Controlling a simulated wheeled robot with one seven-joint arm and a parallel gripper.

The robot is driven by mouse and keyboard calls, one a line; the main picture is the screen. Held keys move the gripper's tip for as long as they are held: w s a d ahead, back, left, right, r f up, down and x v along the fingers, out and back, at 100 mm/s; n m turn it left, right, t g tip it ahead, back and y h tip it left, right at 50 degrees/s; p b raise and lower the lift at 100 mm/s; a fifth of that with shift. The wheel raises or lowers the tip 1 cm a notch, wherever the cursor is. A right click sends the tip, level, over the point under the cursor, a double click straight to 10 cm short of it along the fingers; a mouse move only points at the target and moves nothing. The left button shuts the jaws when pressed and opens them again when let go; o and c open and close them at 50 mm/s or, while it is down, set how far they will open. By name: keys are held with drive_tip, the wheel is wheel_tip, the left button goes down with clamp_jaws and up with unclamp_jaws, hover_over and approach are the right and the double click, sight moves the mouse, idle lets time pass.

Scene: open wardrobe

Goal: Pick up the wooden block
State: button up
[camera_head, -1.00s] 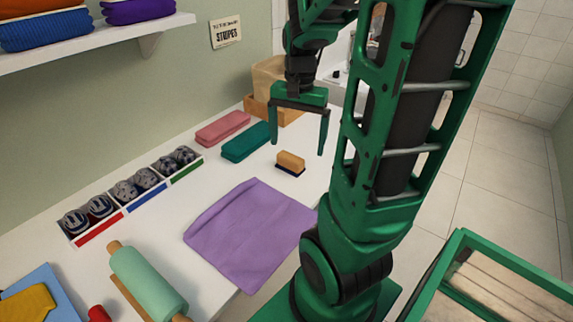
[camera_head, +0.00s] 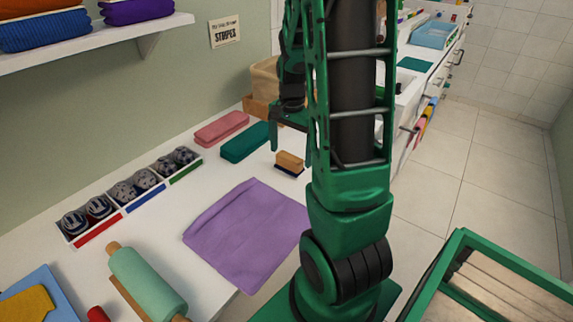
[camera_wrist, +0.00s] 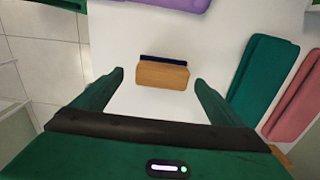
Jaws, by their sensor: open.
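The wooden block (camera_head: 289,159) is a small tan piece with a dark blue-black layer along its underside, like a brush. It lies on the white counter beyond the purple cloth. In the wrist view the block (camera_wrist: 162,75) sits ahead of my gripper (camera_wrist: 159,79), roughly centred between the two fingers, its long side across the gap. My gripper (camera_head: 291,153) is open and empty, with its fingers apart. In the head view it hangs just behind or above the block; contact with the block is not visible. My arm hides part of the gripper.
A teal case (camera_head: 245,141) and a pink case (camera_head: 221,128) lie left of the block. A purple cloth (camera_head: 248,233) is in front of it. A wooden crate (camera_head: 262,108) stands behind. Sock trays (camera_head: 130,190) and a rolling pin (camera_head: 147,284) are farther left.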

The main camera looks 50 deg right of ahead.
sight(289, 157)
drive_tip(key=f, duration=0.4)
drive_tip(key=shift+w+f, duration=0.1)
drive_tip(key=shift+w, duration=0.1)
drive_tip(key=c, duration=1.2)
drive_tip(key=shift+c, duration=0.2)
drive_tip(key=shift+r, duration=0.5)
drive_tip(key=r, duration=0.3)
drive_tip(key=shift+a+r, duration=0.35)
drive_tip(key=shift+a, duration=0.05)
drive_tip(key=s+a+r, duration=0.3)
drive_tip(key=a+r, duration=0.3)
drive_tip(key=a, duration=0.4)
drive_tip(key=shift+s+a+r, duration=0.15)
drive_tip(key=shift+s+r, duration=0.05)
drive_tip(key=shift+s, duration=0.15)
